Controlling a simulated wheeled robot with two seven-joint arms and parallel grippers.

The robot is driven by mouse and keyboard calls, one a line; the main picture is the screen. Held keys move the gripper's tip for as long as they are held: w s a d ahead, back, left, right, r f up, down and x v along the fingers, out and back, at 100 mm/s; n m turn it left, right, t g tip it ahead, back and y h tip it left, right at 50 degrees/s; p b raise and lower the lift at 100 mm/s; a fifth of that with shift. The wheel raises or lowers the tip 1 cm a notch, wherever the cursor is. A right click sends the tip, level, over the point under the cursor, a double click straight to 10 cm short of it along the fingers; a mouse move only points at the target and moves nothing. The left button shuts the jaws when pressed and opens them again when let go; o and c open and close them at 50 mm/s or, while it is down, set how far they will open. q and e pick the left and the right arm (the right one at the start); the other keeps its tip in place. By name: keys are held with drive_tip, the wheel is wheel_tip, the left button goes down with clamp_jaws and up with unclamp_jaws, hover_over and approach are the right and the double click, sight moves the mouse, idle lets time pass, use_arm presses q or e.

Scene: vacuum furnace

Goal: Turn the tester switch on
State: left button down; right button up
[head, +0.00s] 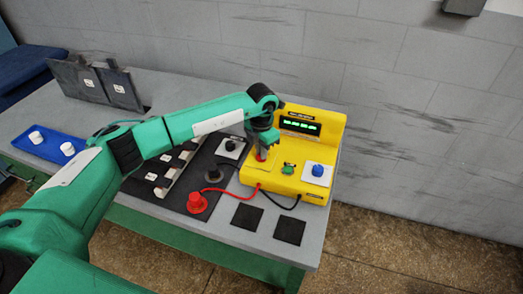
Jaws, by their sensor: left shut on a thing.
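The yellow tester (264,174) stands at the right end of the grey table, its green display (300,126) lit with characters too small to read. On its top are a red part (262,156) at the left, a small green part (288,168) in the middle, and a blue knob (318,170) on a white plate. My left gripper (262,150) points down over the tester's left side, shut on the red part, which looks like the switch. The fingers partly hide it. My right gripper is not in view.
A red plug-like piece (197,203) with a red cable and a black cable (285,205) lie by the tester. Two black squares (289,229) lie at the front edge. A blue tray (50,147) holds white pieces. Dark panels (95,84) stand at the back left.

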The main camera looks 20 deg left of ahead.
use_arm(q)
drive_tip(key=c, duration=1.5)
unclamp_jaws()
wheel_tip(320, 180, up, 14)
drive_tip(key=b, duration=0.3)
drive_tip(key=shift+b, duration=0.35)
drive_tip(key=shift+f, duration=0.1)
